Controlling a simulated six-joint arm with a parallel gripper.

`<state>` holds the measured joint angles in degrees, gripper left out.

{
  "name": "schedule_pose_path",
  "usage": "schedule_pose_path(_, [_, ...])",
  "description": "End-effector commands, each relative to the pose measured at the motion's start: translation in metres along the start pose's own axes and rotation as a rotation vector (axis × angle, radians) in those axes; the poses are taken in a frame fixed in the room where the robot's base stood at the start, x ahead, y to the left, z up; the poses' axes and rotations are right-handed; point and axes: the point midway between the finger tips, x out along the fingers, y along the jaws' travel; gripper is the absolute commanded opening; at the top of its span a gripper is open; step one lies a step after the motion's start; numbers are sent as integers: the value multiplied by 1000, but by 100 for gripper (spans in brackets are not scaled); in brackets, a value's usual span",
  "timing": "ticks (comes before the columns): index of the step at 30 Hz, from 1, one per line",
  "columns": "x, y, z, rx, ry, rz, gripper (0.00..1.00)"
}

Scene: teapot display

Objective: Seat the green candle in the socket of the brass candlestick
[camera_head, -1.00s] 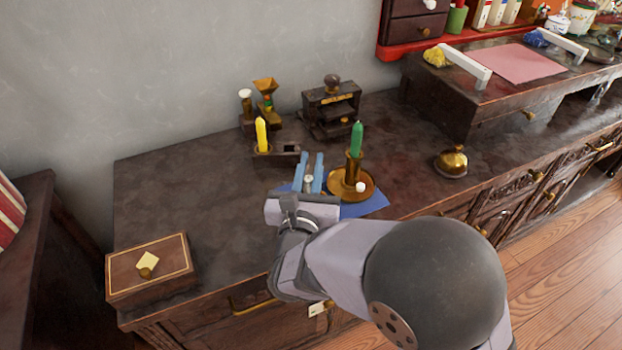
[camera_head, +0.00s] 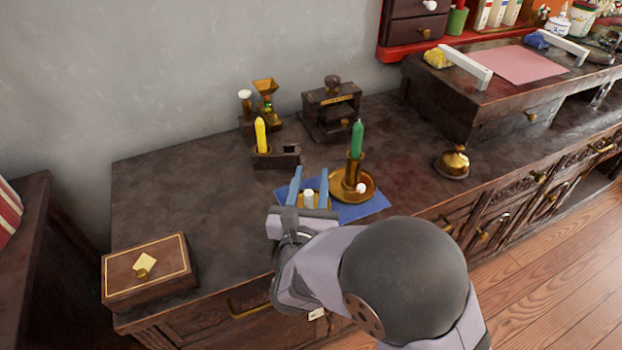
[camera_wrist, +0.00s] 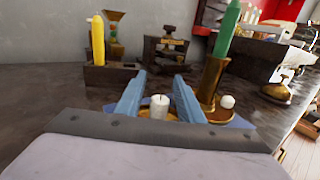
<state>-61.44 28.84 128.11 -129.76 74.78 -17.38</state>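The green candle (camera_head: 357,138) stands upright in the socket of the brass candlestick (camera_head: 367,191), on a blue cloth (camera_head: 360,210). Both also show in the wrist view, the green candle (camera_wrist: 227,30) rising from the brass stem (camera_wrist: 211,82). My gripper (camera_head: 309,178) has its two blue fingers apart, just left of the candlestick. A short white candle stub (camera_wrist: 159,106) shows between the open fingers in the wrist view; I see no finger pressing on it. How deep the green candle sits in the socket is hidden by the brass rim.
A yellow candle (camera_head: 261,135) stands in a dark holder behind my gripper. A coffee grinder (camera_head: 265,100) and a dark small stove-like box (camera_head: 332,108) stand at the back. A brass bell (camera_head: 453,163) is to the right, a wooden box (camera_head: 148,268) front left.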

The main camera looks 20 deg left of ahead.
Motion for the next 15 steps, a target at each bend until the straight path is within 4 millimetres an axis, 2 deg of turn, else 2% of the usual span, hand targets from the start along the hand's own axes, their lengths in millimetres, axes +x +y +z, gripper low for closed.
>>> schedule_pose_path(12, [0, 0, 5, 0, 0, 0, 34])
schedule_pose_path(15, [-10, 1, 3, -1, 2, 2, 34])
